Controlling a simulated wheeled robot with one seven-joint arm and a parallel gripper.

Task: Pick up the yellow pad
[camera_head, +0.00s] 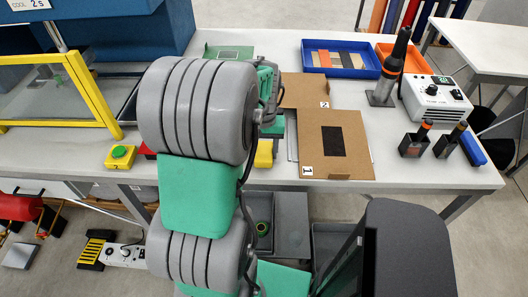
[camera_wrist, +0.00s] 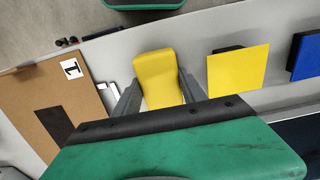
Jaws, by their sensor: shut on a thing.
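The yellow pad (camera_wrist: 158,66) is a rounded yellow block in the middle of the wrist view. My gripper (camera_wrist: 158,82) is shut on it, with one dark finger against each side. In the head view a yellow part of the pad (camera_head: 264,154) shows just right of my arm, near the front of the table; the gripper is mostly hidden behind my arm there. Whether the pad touches the table cannot be told.
A second, flat yellow piece (camera_wrist: 238,68) and a blue one (camera_wrist: 306,56) lie to the right in the wrist view. A cardboard sheet marked 1 (camera_head: 352,130) lies right of my arm. A yellow box with a green button (camera_head: 120,157) stands left.

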